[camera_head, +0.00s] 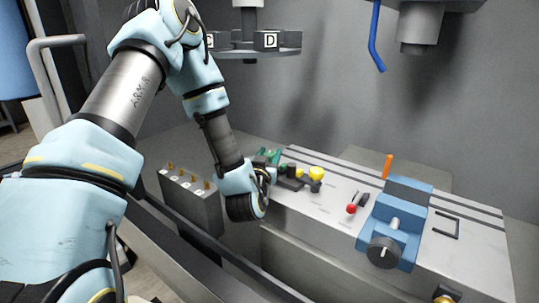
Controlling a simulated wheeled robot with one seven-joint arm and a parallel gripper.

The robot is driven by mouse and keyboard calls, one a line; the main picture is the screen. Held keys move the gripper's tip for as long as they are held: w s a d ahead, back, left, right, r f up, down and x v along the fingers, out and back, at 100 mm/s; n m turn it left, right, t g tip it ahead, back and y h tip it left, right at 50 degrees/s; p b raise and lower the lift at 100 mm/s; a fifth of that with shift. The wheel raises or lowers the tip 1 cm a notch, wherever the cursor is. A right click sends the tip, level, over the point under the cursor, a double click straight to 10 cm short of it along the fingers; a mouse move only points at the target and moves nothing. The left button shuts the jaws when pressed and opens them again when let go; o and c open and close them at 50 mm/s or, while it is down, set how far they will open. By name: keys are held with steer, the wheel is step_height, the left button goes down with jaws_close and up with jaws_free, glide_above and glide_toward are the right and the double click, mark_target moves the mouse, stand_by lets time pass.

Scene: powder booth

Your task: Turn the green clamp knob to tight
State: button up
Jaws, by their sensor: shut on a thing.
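The green clamp knob (273,154) is small in the head view, at the left end of the grey machine table. It is partly covered by my gripper and dark parts beside it. My gripper (267,163) is at the green knob and is shut on it. The fingertips are small and mostly hidden by my wrist, so the exact grip and the knob's turn angle cannot be made out.
Yellow knobs (316,173) stand just right of my gripper. A red-tipped lever (351,209), an orange handle (388,166) and a blue vise (396,220) are farther right on the slotted table (308,212). A grey block with brass pegs (190,203) stands left of my wrist.

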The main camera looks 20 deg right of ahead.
jaws_close()
steer(key=shift+f+m+g+h+b, duration=0.15)
steer(key=shift+m+g+h+b, duration=0.2)
steer(key=shift+b, duration=0.3)
steer(key=shift+m+g+h+b, duration=0.25)
steer(key=shift+h+b, duration=0.1)
steer(key=shift+b, duration=0.05)
steer(key=o, duration=0.7)
jaws_free()
steer(key=shift+c, duration=0.2)
